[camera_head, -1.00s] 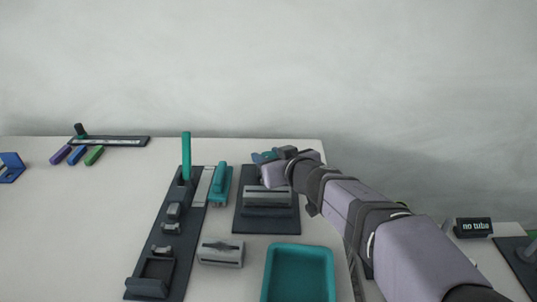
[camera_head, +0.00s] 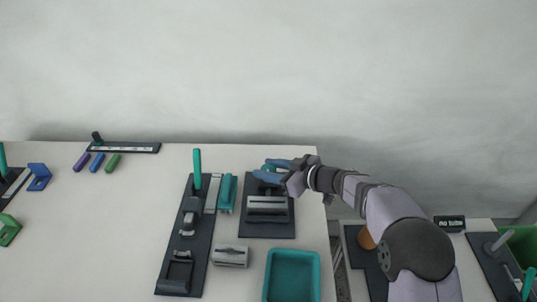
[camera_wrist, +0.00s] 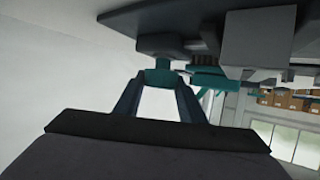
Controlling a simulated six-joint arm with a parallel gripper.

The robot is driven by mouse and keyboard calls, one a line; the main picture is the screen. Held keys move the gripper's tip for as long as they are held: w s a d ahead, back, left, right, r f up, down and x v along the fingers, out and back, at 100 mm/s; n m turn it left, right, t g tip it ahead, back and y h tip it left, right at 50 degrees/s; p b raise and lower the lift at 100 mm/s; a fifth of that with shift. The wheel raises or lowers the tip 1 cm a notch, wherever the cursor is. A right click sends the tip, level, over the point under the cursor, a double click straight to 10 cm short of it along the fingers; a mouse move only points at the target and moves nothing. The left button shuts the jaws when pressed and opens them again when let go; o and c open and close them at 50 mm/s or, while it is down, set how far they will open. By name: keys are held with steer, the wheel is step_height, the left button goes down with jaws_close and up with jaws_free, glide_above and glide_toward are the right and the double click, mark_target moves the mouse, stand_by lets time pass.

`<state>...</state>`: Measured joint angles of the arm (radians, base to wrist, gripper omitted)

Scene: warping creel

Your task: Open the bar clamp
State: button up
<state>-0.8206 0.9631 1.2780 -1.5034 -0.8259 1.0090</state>
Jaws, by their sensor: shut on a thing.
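A dark base plate (camera_head: 267,228) with a grey ribbed block (camera_head: 267,205) on it stands at the right end of the table; I take it to be the bar clamp. A teal handle (camera_head: 270,166) shows at its back edge, partly hidden by my gripper. My gripper (camera_head: 272,174) reaches in from the right behind the grey block. In the wrist view, the blue-grey fingers of my gripper (camera_wrist: 158,88) are shut on the teal handle (camera_wrist: 160,75). The clamp's plate (camera_wrist: 190,17) shows above them, so the view is turned over.
A long dark fixture (camera_head: 190,240) with an upright teal lever (camera_head: 197,168) stands to the left. A teal piece (camera_head: 227,194), a grey block (camera_head: 230,256) and a teal tray (camera_head: 292,277) are close by.

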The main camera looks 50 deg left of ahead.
steer(key=shift+n+g+h+p, duration=0.3)
steer(key=shift+n+g+p, duration=0.6)
steer(key=shift+g, duration=0.1)
steer(key=shift+f, duration=0.1)
steer(key=shift+n+g+h, duration=0.3)
steer(key=shift+n+g, duration=0.5)
steer(key=o, duration=1)
steer(key=shift+w+d+r+b, duration=0.3)
steer(key=shift+d, duration=0.15)
steer(key=shift+b+v, duration=0.45)
steer(key=shift+v, duration=2.65)
